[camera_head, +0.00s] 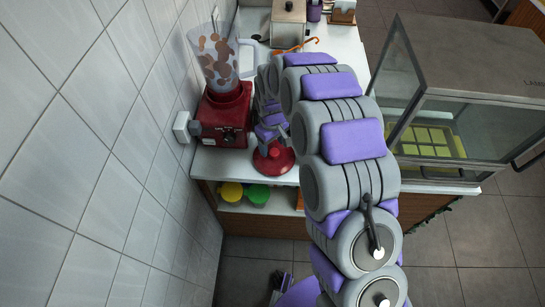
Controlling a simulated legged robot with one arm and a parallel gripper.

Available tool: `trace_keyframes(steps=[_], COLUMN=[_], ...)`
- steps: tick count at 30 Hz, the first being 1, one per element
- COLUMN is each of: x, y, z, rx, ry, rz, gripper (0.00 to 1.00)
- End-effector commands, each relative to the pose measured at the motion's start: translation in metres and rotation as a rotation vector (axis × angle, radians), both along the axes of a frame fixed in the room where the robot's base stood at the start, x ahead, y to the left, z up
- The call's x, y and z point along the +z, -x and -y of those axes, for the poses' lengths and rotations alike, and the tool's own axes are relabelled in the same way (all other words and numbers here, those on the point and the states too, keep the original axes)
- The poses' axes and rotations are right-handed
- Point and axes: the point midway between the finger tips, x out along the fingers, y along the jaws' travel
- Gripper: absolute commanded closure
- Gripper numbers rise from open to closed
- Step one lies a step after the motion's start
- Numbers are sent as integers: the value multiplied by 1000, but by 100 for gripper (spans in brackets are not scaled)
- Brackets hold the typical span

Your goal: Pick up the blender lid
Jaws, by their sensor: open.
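The blender (226,115) stands at the counter's left, by the tiled wall, with a red base and a clear jug. The jug is open at the top and has round brown pieces inside. The red, round blender lid (273,165) lies on the white counter near its front edge, to the right of the blender base. My gripper (274,142) is open and points down right at the lid, with its fingers over or around the lid's raised middle. I cannot tell whether they touch it.
A glass display case (465,95) with a green-yellow tray stands right of my arm. A metal box (288,22) and an orange-red item (297,46) sit farther back on the counter. Yellow and green bowls (257,194) are on the shelf below. My arm hides much of the counter's middle.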

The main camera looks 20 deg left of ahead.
Motion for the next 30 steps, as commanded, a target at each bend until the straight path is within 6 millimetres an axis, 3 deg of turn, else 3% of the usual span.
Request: trace_keyframes(steps=[7,15,30], x=[-34,-39,-39], y=[-3,-3,-3], z=[4,1,3], rx=[0,0,-1], ry=[-5,-2,-4], rz=[-2,0,0], gripper=[31,31,79])
